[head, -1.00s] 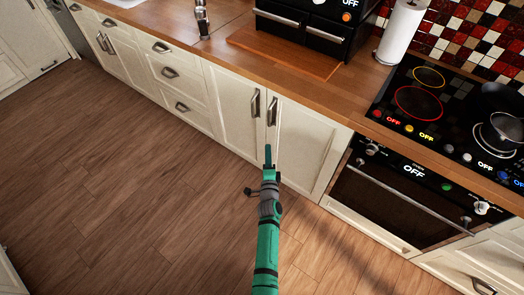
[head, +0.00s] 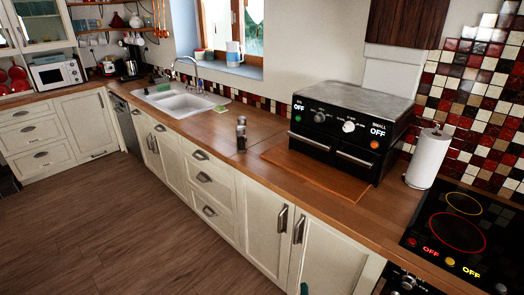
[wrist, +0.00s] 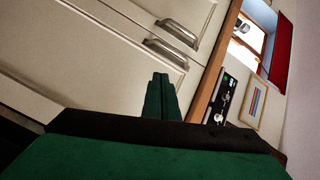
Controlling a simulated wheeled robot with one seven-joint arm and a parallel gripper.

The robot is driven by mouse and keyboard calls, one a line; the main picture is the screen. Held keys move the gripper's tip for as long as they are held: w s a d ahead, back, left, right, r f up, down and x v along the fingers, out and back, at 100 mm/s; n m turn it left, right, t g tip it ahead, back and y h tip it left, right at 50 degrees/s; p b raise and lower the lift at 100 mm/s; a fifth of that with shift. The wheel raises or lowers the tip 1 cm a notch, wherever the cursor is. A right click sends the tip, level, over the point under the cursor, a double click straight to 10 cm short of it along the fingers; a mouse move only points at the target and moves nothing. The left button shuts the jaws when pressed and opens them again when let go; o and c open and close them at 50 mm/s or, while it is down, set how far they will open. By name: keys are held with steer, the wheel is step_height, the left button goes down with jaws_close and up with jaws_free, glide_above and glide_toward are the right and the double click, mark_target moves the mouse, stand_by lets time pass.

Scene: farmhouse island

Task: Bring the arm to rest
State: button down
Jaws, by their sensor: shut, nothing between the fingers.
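My gripper shows in the wrist view (wrist: 161,98) as two green fingers pressed together, with nothing between them. It points toward the cream cabinet doors (wrist: 115,55) and their metal handles, apart from them as far as I can tell. In the head view only a small green tip of my gripper (head: 304,289) shows at the bottom edge, in front of the lower cabinet doors (head: 263,218). The rest of my arm is out of the head view.
The wooden counter (head: 212,128) carries a black toaster oven (head: 345,125), a paper towel roll (head: 428,160), a sink (head: 180,103) and a dark hob (head: 465,230). An oven control (head: 407,281) shows below the hob. The wooden floor (head: 120,225) at left is clear.

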steer(key=s+a+r+n+g, duration=0.2)
steer(key=s+n, duration=0.8)
steer(key=s, duration=1.6)
steer(key=s+a+r+n+y, duration=0.1)
steer(key=s+a+r+n, duration=0.3)
steer(key=s+a+r, duration=0.9)
steer(key=s, duration=0.3)
steer(key=shift+a+r+n+y, duration=0.3)
steer(key=shift+a+r, duration=0.05)
steer(key=shift+r, duration=0.05)
